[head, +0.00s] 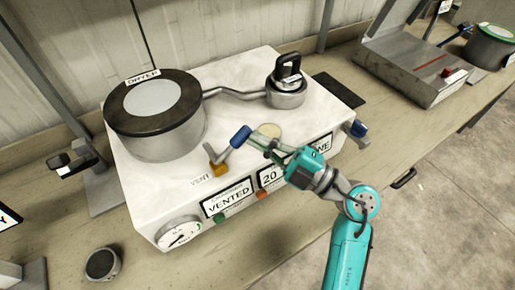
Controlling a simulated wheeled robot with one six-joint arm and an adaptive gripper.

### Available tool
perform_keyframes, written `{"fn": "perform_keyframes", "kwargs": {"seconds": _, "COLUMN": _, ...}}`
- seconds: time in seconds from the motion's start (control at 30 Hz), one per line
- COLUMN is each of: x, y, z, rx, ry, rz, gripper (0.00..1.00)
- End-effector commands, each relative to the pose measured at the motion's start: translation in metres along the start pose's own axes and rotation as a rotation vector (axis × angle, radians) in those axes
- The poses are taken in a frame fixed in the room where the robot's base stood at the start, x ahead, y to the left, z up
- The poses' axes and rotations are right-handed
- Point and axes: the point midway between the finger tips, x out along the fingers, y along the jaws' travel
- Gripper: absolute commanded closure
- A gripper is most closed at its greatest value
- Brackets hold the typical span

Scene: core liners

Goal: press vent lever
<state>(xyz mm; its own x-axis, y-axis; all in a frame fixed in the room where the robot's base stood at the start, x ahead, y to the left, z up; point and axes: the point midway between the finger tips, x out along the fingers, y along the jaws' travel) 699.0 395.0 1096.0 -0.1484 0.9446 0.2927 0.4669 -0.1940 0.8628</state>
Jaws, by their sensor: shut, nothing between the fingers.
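The vent lever (231,145) has a blue grip and a grey arm on a brass base, beside the "VENT" label on top of the white box (185,178). It leans up to the right. My gripper (257,137) is shut and empty, with its tips close to the right of the blue grip. I cannot tell whether they touch it. A sign on the box front reads "VENTED" (229,199). A dial gauge (180,234) sits at its lower left.
A dark-lidded "DRYER" pot (155,147) and a small pot with a black handle (286,95) stand on the box. A blue-handled valve (358,129) sticks out at its right end. A grey machine (415,65) stands on the bench at right. A round cup (103,264) is at lower left.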

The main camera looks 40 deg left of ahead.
Motion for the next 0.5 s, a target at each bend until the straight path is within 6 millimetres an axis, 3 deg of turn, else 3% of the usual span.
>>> {"fn": "perform_keyframes", "kwargs": {"seconds": 0.2, "x": 0.010, "y": 0.013, "z": -0.010, "rx": -0.167, "ry": 0.002, "rz": -0.115, "gripper": 1.00}}
{"fn": "perform_keyframes", "kwargs": {"seconds": 0.5, "x": 0.026, "y": 0.018, "z": -0.032, "rx": -0.398, "ry": 0.002, "rz": -0.280, "gripper": 1.00}}
